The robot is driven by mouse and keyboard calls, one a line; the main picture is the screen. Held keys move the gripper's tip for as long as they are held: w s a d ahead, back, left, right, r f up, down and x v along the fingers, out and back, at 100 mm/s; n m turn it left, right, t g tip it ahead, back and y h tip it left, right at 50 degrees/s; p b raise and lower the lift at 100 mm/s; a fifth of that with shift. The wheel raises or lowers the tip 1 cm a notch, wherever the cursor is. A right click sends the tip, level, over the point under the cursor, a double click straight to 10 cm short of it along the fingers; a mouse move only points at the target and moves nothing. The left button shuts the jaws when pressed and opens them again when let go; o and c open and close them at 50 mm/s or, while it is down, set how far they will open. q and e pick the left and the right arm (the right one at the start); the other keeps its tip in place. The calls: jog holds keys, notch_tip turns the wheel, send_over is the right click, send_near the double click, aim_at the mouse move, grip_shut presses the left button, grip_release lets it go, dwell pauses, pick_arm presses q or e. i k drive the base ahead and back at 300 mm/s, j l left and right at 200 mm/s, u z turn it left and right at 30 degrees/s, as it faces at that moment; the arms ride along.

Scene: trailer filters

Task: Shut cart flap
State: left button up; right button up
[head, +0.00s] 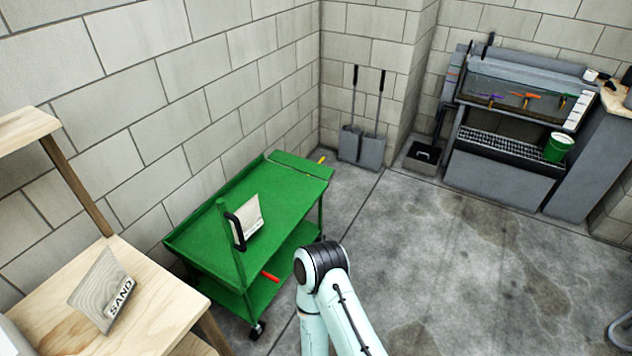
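The green cart (290,187) stands against the block wall, left of the middle. A narrow green upright piece (224,215) rises at its near left side; it looks like a flap seen nearly edge-on, but I cannot tell for sure. A black handle (235,232) shows beside this piece. A white block-like item (250,217) is right behind the handle; I cannot tell whether they are joined. One of my arms reaches up from the bottom middle, in front of the cart's near right corner in the picture. Neither of my grippers shows.
A wooden shelf (150,300) with a SAND bag (100,290) stands at the near left. A red handle (270,276) sticks out of the cart's lower level. Shovels (362,145) lean in the corner. A grey workbench (500,170) stands at the back right. The concrete floor between is clear.

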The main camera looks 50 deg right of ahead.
aim_at(323, 172)
jog(key=i+l, duration=0.15)
jog(key=l, duration=0.55)
jog(key=i+l+u, duration=0.1)
jog(key=l, duration=0.6)
jog(key=i+l, duration=0.15)
jog(key=l, duration=0.55)
jog(key=i+l+u, duration=0.1)
jog(key=l, duration=0.6)
jog(key=i+l, duration=0.1)
jog(key=l, duration=0.6)
jog(key=i+l+u, duration=0.1)
jog(key=l, duration=1.1)
jog(key=i+l, duration=0.15)
jog(key=l, duration=0.35)
jog(key=i+u, duration=0.1)
jog(key=i, duration=0.15)
